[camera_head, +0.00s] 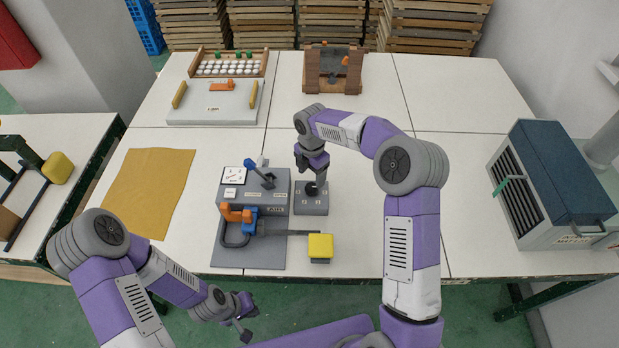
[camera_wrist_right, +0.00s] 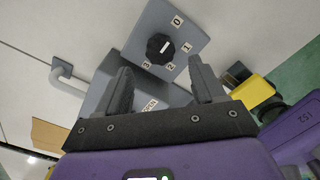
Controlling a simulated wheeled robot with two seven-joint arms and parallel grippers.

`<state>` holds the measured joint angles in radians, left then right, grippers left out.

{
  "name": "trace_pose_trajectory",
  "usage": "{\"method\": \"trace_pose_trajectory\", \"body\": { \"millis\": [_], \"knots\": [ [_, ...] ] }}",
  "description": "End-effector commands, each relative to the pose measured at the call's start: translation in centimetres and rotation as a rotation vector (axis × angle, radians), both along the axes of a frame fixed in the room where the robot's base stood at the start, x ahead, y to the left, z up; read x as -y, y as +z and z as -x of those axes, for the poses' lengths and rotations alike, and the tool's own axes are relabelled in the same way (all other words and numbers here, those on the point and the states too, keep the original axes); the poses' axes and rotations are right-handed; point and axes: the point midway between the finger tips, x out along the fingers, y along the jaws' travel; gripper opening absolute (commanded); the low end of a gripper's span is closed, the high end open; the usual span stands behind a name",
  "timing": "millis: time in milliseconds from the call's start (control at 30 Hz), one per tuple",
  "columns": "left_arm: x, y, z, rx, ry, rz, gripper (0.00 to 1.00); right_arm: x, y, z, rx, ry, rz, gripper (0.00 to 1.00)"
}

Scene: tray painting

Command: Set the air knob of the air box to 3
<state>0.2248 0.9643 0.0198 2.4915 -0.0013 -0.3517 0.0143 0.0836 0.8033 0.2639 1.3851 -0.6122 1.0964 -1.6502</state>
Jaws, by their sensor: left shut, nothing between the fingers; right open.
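The air box (camera_head: 312,204) is a small grey block on the middle table. On its top is a dark round knob (camera_wrist_right: 160,48), with labels 0, 1, 2 and 3 around it in the right wrist view. A short white mark shows on the knob; which number it points at is hard to tell. My right gripper (camera_head: 312,178) points down above the knob, partly hiding it in the head view. Its fingers (camera_wrist_right: 159,70) are open, with the knob beyond their tips and nothing between them. My left gripper (camera_head: 244,332) is shut and empty in front of the table.
Left of the air box stands a grey station (camera_head: 228,255) with a blue lever (camera_head: 262,170), an orange part and a yellow pad (camera_head: 320,247). A yellow cloth (camera_head: 150,190) lies further left. A grey vented box (camera_head: 560,190) stands at right. The table between is clear.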

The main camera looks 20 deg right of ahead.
Motion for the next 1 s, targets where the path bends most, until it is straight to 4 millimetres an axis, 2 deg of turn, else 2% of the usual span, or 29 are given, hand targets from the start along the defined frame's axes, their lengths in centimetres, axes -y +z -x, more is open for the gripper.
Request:
{"method": "trace_pose_trajectory", "body": {
  "millis": [33, 100, 300, 667, 767, 1000],
  "knots": [
    [0.0, -0.4, 0.0, 0.0, 0.0, 0.0, 0.0, 0.0, -1.2, 0.1, -0.004, 0.0, 0.0, 0.69],
    [0.0, -0.6, 0.0, 0.0, 0.0, 0.0, 0.0, 0.0, -2.4, 0.1, -0.004, 0.001, 0.001, 0.69],
    [0.0, -1.1, 0.0, 0.001, 0.0, 0.0, 0.0, 0.0, -4.8, 0.0, -0.002, -0.001, 0.0, 0.69],
    [0.0, -1.2, 0.0, 0.001, 0.0, 0.0, 0.0, 0.0, -5.4, 0.0, 0.0, -0.001, 0.0, 0.69],
    [0.0, -1.2, 0.0, 0.001, 0.0, 0.0, 0.0, 0.0, -5.4, 0.0, -0.001, -0.001, 0.0, 0.56],
    [0.0, -1.2, 0.0, 0.001, 0.0, 0.0, 0.0, 0.0, -5.4, 0.0, -0.001, -0.001, 0.0, 0.2]
  ]
}}
